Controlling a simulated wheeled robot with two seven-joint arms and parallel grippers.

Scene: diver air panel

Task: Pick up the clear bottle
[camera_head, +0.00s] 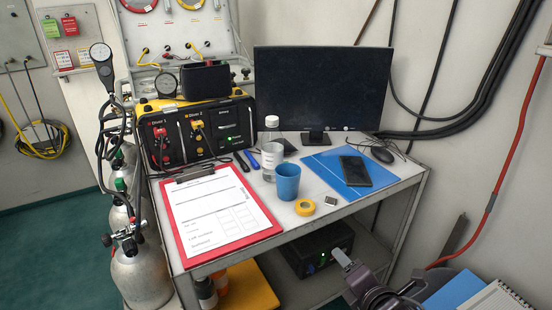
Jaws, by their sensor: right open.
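The clear bottle (271,163) stands upright on the grey table, with a white cap and a pale label. It is just behind and left of a blue cup (287,184), which hides part of its lower right side. My right gripper (343,258) is at the bottom right, in front of the table and below its top, well apart from the bottle. It is open, and I see nothing held in it. My left gripper is not in view.
A red clipboard (226,214) lies left of the cup. Yellow tape (305,207) and a blue folder (320,169) with a phone (355,171) lie to the right. A monitor (320,92) and the diver air panel (200,132) stand behind. Gas cylinders (140,275) stand left.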

